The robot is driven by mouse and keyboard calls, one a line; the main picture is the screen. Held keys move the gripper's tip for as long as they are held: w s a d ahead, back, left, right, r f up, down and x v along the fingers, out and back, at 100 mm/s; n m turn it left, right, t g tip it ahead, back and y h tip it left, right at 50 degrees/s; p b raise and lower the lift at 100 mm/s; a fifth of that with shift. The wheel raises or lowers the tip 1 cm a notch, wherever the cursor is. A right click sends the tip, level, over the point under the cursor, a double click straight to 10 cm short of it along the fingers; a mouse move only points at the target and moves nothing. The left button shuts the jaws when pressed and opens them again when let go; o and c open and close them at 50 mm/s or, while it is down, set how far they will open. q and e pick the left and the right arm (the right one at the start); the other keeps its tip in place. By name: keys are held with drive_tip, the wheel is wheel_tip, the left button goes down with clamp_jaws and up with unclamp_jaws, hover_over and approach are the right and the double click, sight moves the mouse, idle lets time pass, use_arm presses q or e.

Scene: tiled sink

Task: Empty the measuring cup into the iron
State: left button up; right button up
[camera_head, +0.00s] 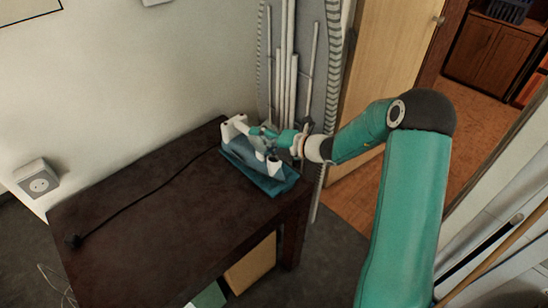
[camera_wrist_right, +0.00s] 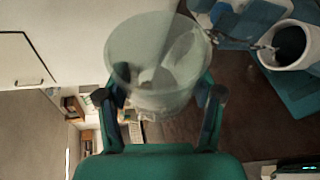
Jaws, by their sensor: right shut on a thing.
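The iron (camera_head: 262,178), white and blue with a flat blue base, sits near the far right end of the dark table. My right gripper (camera_head: 262,136) is just above and beside it. In the right wrist view, my right gripper (camera_wrist_right: 164,100) is shut on the clear measuring cup (camera_wrist_right: 150,50), one finger on each side. The iron's white round part (camera_wrist_right: 299,46) with a dark opening is to the right of the cup, apart from it. A thin pale streak runs between the cup's rim and this opening. My left gripper is not in view.
The dark table (camera_head: 130,210) is mostly bare. A black cord (camera_head: 140,197) with a plug lies across it. White poles and a grey board (camera_head: 290,70) lean behind the iron. A wall socket (camera_head: 38,180) is at the left, an open door (camera_head: 390,50) behind.

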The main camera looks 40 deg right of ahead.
drive_tip(key=shift+w+a+r+m+p, duration=0.2)
drive_tip(key=shift+r+m+p, duration=0.1)
drive_tip(key=shift+p, duration=0.2)
idle(0.3)
drive_tip(key=shift+a+r+y, duration=0.15)
drive_tip(key=shift+a+y, duration=0.15)
drive_tip(key=shift+r+m+t+y+p, duration=0.4)
drive_tip(key=shift+m+p, duration=0.5)
drive_tip(key=shift+p, duration=0.55)
drive_tip(key=shift+d+r+m+p, duration=0.15)
drive_tip(key=shift+r+m+p, duration=0.15)
drive_tip(key=shift+m+p, duration=0.45)
idle(0.4)
